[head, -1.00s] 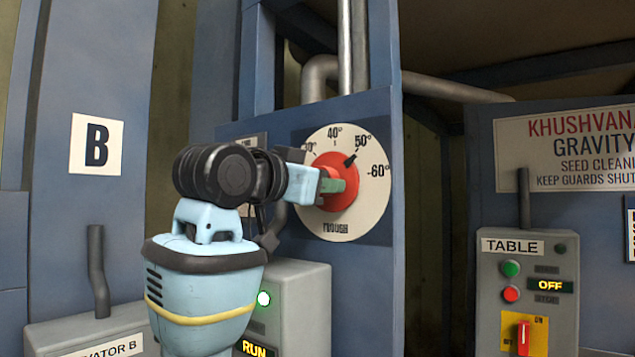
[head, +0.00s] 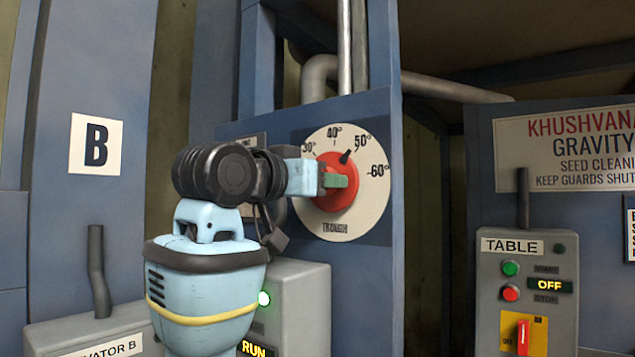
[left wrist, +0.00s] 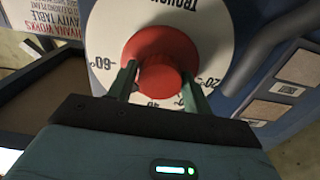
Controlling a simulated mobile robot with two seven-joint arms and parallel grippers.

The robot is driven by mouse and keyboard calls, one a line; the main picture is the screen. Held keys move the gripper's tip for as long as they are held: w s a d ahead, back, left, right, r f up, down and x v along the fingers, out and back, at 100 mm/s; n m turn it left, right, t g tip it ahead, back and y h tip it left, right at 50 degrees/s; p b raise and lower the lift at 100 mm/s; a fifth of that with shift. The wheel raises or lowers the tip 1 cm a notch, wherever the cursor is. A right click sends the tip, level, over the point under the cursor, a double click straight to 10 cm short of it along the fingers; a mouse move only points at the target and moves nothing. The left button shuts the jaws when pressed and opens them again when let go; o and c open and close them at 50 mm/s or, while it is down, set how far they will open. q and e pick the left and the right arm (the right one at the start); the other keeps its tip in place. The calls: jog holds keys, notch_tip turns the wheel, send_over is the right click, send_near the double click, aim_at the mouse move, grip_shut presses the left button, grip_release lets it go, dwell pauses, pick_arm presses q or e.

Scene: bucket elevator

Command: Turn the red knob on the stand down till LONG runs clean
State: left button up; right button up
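The red knob (head: 338,196) sits on a white dial (head: 362,213) on a blue stand. The dial reads 30° to 60° along its top and TROUGH at its foot. Its black pointer (head: 346,156) stands between 40° and 50°, nearer 50°. My left gripper (head: 336,181) reaches in from the left with its green fingers at the knob. In the left wrist view the fingers lie on either side of the raised centre of the red knob (left wrist: 158,76) and look closed against it. Nothing marked LONG is in view. My right gripper is out of view.
A grey control box with a lit green lamp (head: 264,298) and a RUN display is below the dial. At right a grey TABLE box (head: 521,325) shows OFF. A sign (head: 565,150) hangs above it. Vertical pipes (head: 352,50) rise behind the stand.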

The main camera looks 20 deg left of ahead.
pick_arm(q)
jog(key=shift+o, duration=1.2)
jog(key=shift+s, duration=0.1)
jog(key=v, duration=0.7)
jog(key=shift+s, duration=0.3)
jog(key=shift+a, duration=0.1)
